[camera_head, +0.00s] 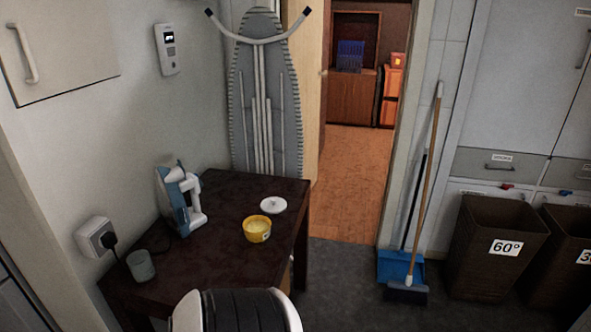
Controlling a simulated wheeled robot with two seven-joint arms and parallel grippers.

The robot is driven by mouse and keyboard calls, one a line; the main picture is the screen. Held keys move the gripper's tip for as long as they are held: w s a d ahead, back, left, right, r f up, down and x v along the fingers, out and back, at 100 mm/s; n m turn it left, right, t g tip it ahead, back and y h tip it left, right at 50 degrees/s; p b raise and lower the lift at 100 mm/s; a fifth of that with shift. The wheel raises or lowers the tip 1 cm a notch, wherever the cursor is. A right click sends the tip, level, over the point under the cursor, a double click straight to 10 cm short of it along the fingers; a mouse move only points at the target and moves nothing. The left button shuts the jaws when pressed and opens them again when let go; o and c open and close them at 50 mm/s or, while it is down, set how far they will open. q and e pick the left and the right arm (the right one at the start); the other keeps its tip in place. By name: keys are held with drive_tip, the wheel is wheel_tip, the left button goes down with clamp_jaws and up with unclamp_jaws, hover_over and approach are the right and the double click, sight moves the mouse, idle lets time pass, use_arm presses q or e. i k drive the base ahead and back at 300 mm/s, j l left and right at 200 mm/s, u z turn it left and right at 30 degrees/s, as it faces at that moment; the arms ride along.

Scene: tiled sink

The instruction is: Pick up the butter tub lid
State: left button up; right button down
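A small round white lid (273,205) with a knob-like centre lies flat on the dark table. Just in front of it and slightly left stands an open yellow tub (257,229) with pale yellow contents. The lid and the tub are apart or nearly touching. The dark brown table (225,255) stands against the left wall. Neither of my grippers is in view. A black and white rounded part at the bottom centre seems to be mine and covers the near end of the table.
An iron (180,200) stands on the table at the back left, and a grey cup (141,266) at the front left. An ironing board (265,100) leans behind the table. A broom (422,200), a blue dustpan (398,266) and brown bins (497,248) stand right. Floor between is clear.

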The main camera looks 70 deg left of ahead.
sight(273, 205)
drive_tip(key=i+u, duration=0.75)
drive_tip(key=i+l+u, duration=0.15)
drive_tip(key=i+u, duration=0.2)
